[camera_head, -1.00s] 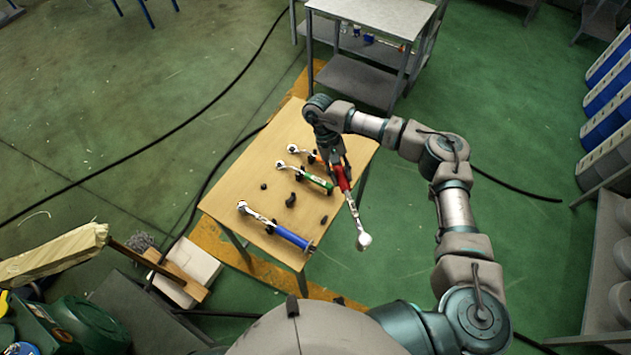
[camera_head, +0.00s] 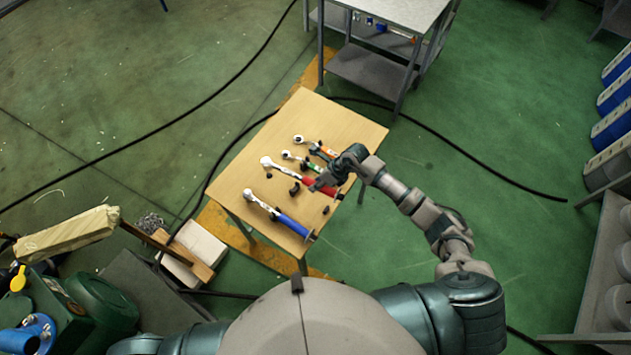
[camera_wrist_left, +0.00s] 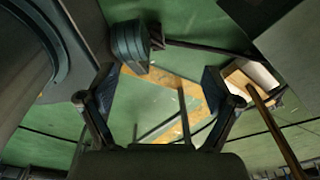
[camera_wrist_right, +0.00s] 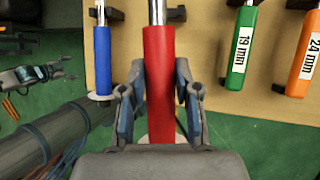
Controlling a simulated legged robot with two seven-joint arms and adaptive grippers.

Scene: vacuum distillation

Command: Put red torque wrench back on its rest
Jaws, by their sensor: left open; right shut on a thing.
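The red torque wrench (camera_head: 282,169) lies across the wooden table between the blue and green wrenches in the head view, its silver head toward the left. My right gripper (camera_head: 320,182) is around its red handle. In the right wrist view the right gripper (camera_wrist_right: 158,108) is shut on the red handle (camera_wrist_right: 158,60), with one finger on each side. Small black rest pieces (camera_head: 295,188) stand on the table near the wrench. I cannot tell whether the wrench touches a rest. My left gripper (camera_wrist_left: 157,85) is open and empty in the left wrist view, away from the table.
The blue wrench (camera_head: 293,226) lies on the near side of the wooden table (camera_head: 335,118). The green wrench (camera_head: 306,165) and orange wrench (camera_head: 322,151) lie on the far side. A grey metal cart (camera_head: 370,72) stands behind. The table's far part is clear.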

